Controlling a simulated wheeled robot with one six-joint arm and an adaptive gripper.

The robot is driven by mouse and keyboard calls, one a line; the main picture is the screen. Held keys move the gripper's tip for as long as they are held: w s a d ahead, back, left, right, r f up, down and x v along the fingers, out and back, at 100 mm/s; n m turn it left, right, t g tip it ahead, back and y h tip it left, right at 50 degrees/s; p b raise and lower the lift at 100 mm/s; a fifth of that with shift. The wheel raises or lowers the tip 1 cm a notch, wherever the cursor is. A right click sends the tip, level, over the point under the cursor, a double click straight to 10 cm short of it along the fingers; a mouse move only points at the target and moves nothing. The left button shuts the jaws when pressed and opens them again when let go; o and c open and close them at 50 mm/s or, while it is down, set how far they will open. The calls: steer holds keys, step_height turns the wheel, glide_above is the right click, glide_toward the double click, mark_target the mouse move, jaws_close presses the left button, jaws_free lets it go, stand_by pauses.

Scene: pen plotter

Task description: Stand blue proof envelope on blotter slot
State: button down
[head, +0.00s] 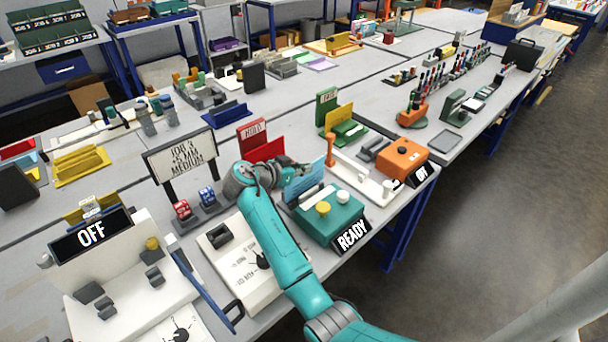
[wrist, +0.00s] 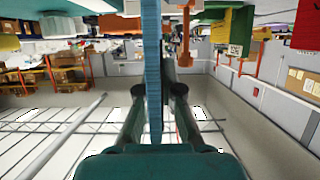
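The blue proof envelope is a thin light-blue sheet (head: 309,184), upright behind the teal box marked READY. In the wrist view the blue envelope (wrist: 152,50) shows edge-on as a strip between the two fingers. My gripper (head: 300,170) reaches in from the left over the bench and appears shut on it; the gripper also shows in the wrist view (wrist: 159,85). The envelope's lower edge is partly hidden by the teal box, so I cannot tell whether it touches anything. No label marks the blotter slot, so I cannot tell which holder it is.
The teal READY box (head: 332,218) stands just in front. A white tray with an orange post (head: 330,150) and an orange box (head: 403,158) lie to the right. A red HOLD holder (head: 264,150) and a green holder (head: 346,132) stand behind. A JOB 3 sign (head: 182,157) is left.

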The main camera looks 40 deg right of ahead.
steer(key=shift+f, duration=1.25)
steer(key=shift+f, duration=0.1)
steer(key=c, duration=1.3)
jaws_free()
steer(key=v, duration=1.2)
steer(key=shift+s, duration=0.1)
